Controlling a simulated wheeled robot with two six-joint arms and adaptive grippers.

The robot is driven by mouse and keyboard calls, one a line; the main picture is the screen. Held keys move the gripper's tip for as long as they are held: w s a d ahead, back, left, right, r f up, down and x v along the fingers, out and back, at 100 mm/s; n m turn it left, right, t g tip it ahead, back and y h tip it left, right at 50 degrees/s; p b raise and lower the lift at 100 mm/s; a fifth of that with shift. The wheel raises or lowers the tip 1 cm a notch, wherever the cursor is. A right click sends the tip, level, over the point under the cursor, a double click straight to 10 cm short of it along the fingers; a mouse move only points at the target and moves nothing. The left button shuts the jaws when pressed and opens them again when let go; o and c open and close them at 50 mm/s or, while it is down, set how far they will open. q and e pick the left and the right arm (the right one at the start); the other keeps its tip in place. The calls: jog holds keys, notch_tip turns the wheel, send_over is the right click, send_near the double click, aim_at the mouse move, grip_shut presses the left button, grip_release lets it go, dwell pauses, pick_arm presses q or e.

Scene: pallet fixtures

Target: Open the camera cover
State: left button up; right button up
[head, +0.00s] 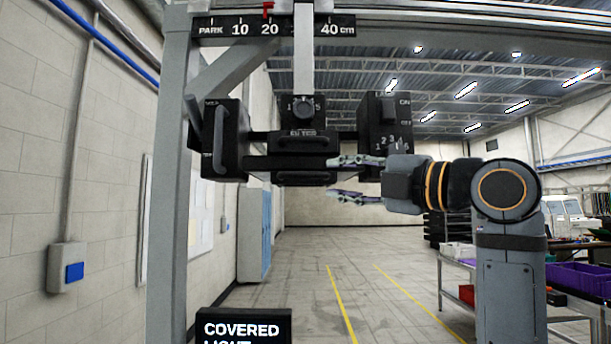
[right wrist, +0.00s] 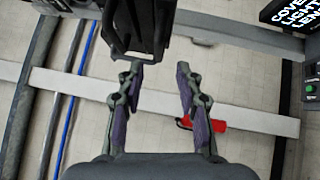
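A black camera unit (head: 300,140) hangs from a grey post on an overhead rail, with a filter knob in its middle and blocks on both sides. A dark plate with a handle bar (head: 300,176) runs along its lower front; I cannot tell for sure which part is the cover. My right gripper (head: 348,178) is open and empty, its fingers pointing left at the unit's lower right corner. In the right wrist view the open fingers (right wrist: 158,82) lie just below a black part of the unit (right wrist: 140,22), with nothing between them. My left gripper is not in view.
A grey frame post (head: 172,180) stands left of the unit, and a scale bar (head: 275,26) runs above it. A black sign reading "COVERED LIGHT" (head: 243,328) is at the bottom. A table with bins (head: 580,275) stands far right. The floor behind is open.

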aim_at(307, 176)
jog(key=p+x, duration=0.1)
jog(key=x, duration=0.3)
jog(key=p+x, duration=0.2)
jog(key=x, duration=0.2)
jog(key=shift+a+r+p, duration=0.25)
jog(key=shift+p, duration=0.05)
jog(key=shift+w+a+f, duration=0.1)
jog(key=shift+w+a, duration=0.1)
jog(key=shift+w, duration=0.1)
grip_shut()
